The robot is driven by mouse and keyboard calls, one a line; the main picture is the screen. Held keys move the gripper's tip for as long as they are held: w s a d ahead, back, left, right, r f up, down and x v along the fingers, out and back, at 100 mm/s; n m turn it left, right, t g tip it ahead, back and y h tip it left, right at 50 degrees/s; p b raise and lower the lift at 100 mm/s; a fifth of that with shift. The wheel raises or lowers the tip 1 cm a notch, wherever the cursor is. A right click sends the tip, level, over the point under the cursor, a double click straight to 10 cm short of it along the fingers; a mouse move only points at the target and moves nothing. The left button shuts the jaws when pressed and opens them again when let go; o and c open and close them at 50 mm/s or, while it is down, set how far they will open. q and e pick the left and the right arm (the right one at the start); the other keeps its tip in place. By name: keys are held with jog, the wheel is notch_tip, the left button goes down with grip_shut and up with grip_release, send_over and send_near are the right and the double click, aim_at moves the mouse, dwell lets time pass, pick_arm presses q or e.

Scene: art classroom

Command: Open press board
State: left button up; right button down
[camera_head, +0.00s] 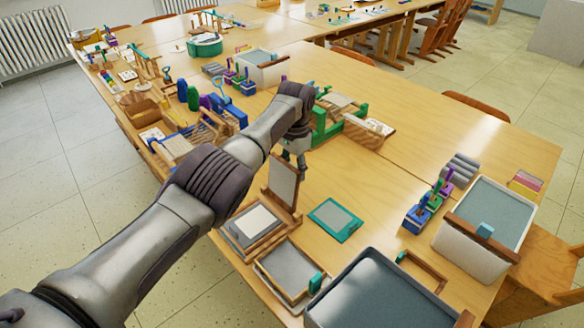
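The press board has a wooden-framed base (268,240) near the table's front left edge, with a pale sheet (257,222) lying on it. Its grey, wood-edged lid (284,184) stands up steeply from the base's far right side, so the board is open. My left arm reaches in from the left above the table. My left gripper (298,168) points down just behind the top of the lid. Its fingers are small and partly hidden, and I cannot tell whether they touch the lid or how far apart they are. My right gripper is not in view.
A teal-framed screen (335,220) lies right of the press board. A framed grey tray (287,273) and a large grey tub (375,295) stand in front. A white bin (465,250) and small colored holders (416,219) stand right. A green press (325,125) stands behind the gripper.

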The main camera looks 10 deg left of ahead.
pick_arm(q)
jog(key=o, duration=0.3)
jog(key=shift+w+d+f, duration=0.1)
jog(key=shift+r, duration=0.2)
jog(key=shift+r, duration=0.25)
jog(key=r, duration=1.1)
jog(key=shift+w+d+r, duration=0.1)
jog(key=shift+w+r, duration=0.05)
jog(key=shift+w, duration=0.05)
